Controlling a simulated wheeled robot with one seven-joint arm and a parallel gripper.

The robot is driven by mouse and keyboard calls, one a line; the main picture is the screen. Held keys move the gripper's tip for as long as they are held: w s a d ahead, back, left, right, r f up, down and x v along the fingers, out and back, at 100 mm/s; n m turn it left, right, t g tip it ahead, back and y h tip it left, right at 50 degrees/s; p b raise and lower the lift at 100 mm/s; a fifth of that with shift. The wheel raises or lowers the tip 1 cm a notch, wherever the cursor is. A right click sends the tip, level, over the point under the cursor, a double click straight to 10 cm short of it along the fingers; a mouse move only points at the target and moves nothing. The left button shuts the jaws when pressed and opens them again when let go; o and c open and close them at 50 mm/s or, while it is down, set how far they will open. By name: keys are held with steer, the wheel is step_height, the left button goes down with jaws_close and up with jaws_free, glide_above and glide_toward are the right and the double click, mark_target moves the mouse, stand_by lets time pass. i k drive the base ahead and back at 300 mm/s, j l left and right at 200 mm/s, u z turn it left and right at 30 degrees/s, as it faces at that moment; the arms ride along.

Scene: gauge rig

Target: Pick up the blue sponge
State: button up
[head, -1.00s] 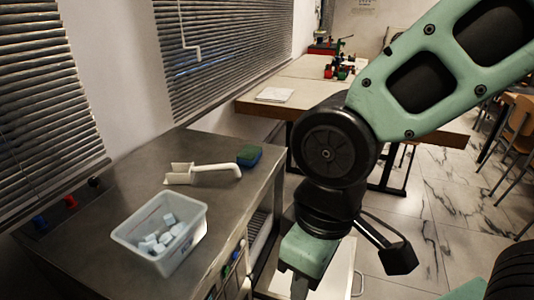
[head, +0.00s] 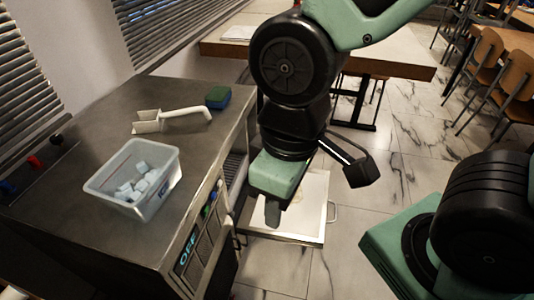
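The blue sponge (head: 218,97), with a green top layer, lies at the far right corner of the metal counter (head: 92,115). My gripper (head: 272,212) points down to the right of the counter, over an open drawer or low surface. It is apart from the sponge and nearer to the camera. Its fingers are seen edge-on, so the gap between them does not show.
A white scoop-like tool (head: 172,118) lies beside the sponge. A clear bin (head: 90,186) of pale cubes stands nearer. A white-topped open drawer (head: 312,210) juts out right of the counter. A table (head: 400,62) stands behind.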

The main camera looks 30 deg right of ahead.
mark_target(218, 98)
steer(key=i+l+u, duration=0.1)
steer(key=u, duration=0.25)
steer(key=i+l+u, duration=0.1)
steer(key=u, duration=0.3)
steer(key=l+u, duration=0.35)
steer(key=i+l+u, duration=0.15)
steer(key=l+u, duration=0.15)
steer(key=l, duration=0.7)
steer(key=l+u, duration=0.3)
steer(key=l, duration=1.65)
steer(key=i, duration=0.05)
